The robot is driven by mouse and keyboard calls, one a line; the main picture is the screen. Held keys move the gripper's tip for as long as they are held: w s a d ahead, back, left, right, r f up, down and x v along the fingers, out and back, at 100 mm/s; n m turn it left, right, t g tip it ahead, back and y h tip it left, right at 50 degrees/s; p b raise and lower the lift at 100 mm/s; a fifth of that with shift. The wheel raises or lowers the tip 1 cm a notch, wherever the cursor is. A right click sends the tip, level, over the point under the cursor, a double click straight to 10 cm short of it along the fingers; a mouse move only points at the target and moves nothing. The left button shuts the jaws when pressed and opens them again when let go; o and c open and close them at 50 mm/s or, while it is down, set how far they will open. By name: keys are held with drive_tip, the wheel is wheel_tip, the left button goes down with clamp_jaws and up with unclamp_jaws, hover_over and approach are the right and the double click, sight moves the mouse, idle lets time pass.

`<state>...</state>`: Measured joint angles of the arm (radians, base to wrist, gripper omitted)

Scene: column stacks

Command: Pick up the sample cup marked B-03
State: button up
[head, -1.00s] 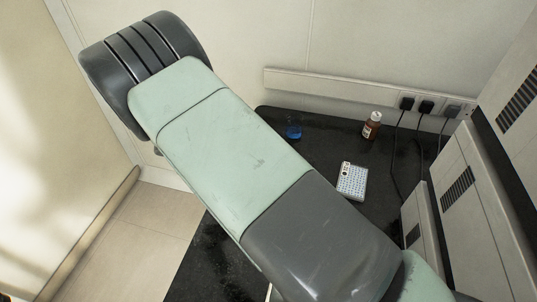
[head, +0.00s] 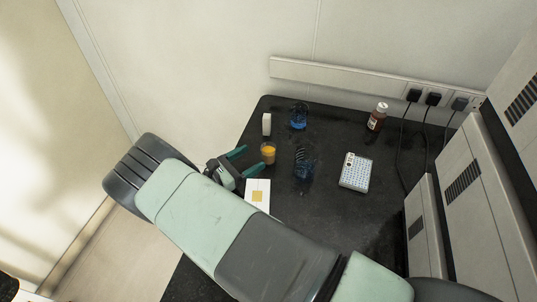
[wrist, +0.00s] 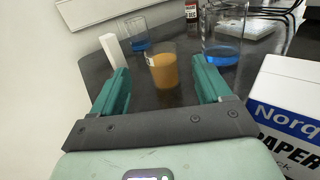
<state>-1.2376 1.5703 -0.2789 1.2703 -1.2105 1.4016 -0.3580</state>
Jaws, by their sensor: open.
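A small clear cup of orange liquid (head: 268,153) stands upright on the black bench; it also shows in the wrist view (wrist: 163,72). It has a pale mark near its rim, too small to read, so I cannot tell whether it says B-03. My gripper (head: 254,158) is open, with its green fingers pointing at the cup. In the wrist view the cup appears between and beyond the two fingertips, and nothing is held. I cannot tell whether the cup is partly between the fingers.
One blue-liquid beaker (head: 304,171) stands right of the cup, another (head: 298,118) behind. A narrow white block (head: 266,124) stands behind the cup. A white paper box (wrist: 290,115) is close on the gripper's right. A brown bottle (head: 376,118) and well plate (head: 355,172) are farther right.

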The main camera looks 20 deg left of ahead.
sight(263, 152)
drive_tip(key=x, duration=0.5)
drive_tip(key=c, duration=1.1)
